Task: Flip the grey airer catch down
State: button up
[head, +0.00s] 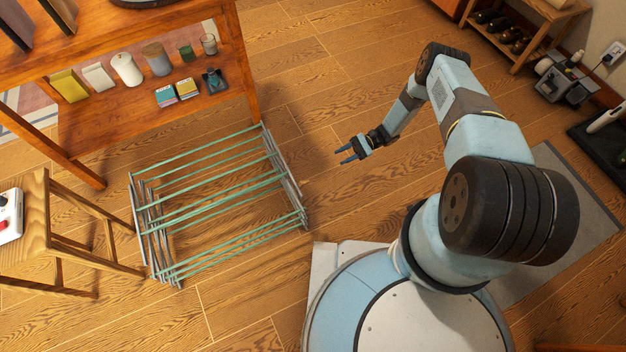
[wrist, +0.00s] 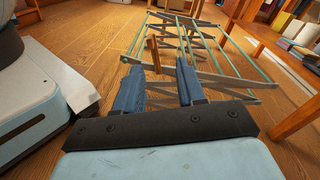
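The airer (head: 215,200) stands on the wooden floor, with green rods and grey crossed legs at its ends. It also shows ahead in the wrist view (wrist: 200,78). I cannot make out the grey catch for certain in either view. A short upright brownish bar (wrist: 153,55) shows between my fingers in the wrist view; I cannot tell whether it belongs to the airer. My gripper (head: 341,156) is open and empty, to the right of the airer's right end and apart from it. In the wrist view my two blue fingers (wrist: 158,75) point toward the airer's end.
A wooden shelf unit (head: 130,120) with jars and small boxes stands behind the airer. A wooden stool (head: 45,225) stands close at its left. A shoe rack (head: 520,40) is at the far right. The floor between my gripper and the airer is clear.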

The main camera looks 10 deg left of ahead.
notch_tip(320, 180, down, 3)
jog(key=s, duration=0.3)
send_near(303, 184)
jog(key=f+x, duration=0.1)
jog(key=x, duration=0.5)
jog(key=shift+a+m+y, duration=0.3)
jog(key=shift+a+y, duration=0.1)
jog(key=shift+a, duration=0.05)
jog(key=shift+w, duration=0.1)
grip_shut()
